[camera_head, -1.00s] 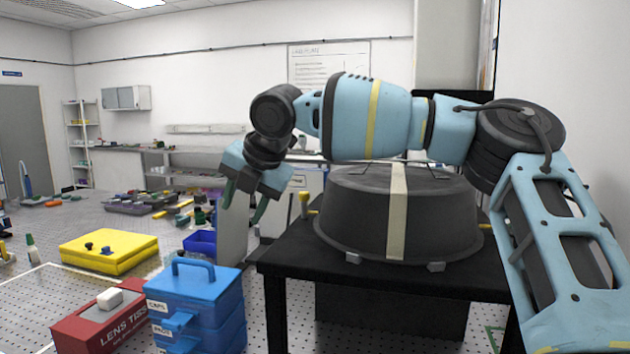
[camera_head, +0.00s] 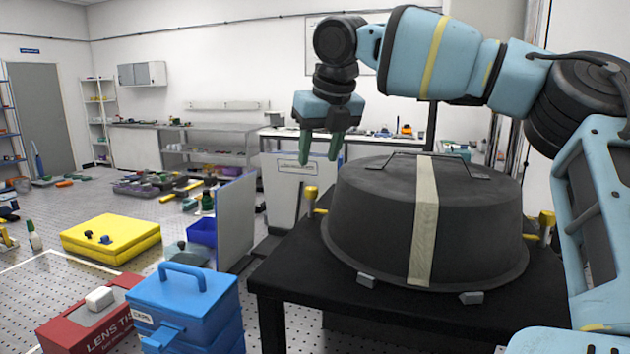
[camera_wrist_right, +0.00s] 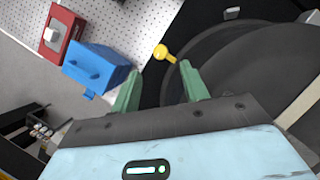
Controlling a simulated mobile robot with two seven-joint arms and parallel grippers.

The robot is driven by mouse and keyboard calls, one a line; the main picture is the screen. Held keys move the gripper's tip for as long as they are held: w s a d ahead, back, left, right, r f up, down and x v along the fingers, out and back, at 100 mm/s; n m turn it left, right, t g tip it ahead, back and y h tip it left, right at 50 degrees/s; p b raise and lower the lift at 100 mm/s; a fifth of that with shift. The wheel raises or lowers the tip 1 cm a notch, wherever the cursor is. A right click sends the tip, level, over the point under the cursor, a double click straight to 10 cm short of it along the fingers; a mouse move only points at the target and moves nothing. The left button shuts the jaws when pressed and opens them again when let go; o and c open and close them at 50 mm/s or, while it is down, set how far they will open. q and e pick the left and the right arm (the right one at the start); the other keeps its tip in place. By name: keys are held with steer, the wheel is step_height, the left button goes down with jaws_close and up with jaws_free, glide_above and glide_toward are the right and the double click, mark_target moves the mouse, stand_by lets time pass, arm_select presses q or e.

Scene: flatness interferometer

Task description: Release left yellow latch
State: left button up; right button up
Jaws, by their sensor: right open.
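The left yellow latch (camera_head: 311,199) stands upright at the left rim of the dark round cover (camera_head: 380,220) on the black table. A second yellow latch (camera_head: 546,222) stands at the cover's right side. My right gripper (camera_head: 319,150) is open and empty, fingers pointing down, above the left latch and apart from it. In the right wrist view, the left latch (camera_wrist_right: 161,52) lies beyond the green fingertips (camera_wrist_right: 160,80), roughly between them. My left gripper is not in view.
The black table (camera_head: 290,275) carries the cover, which has a tan strip and a top handle (camera_head: 430,160). A blue case (camera_head: 185,300), a red lens tissue box (camera_head: 90,315) and a yellow case (camera_head: 110,238) lie to the left. The air around the left latch looks clear.

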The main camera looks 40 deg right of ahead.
mark_target(311, 188)
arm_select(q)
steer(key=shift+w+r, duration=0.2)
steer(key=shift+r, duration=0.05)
arm_select(e)
steer(key=shift+x, duration=3.85)
jaws_close()
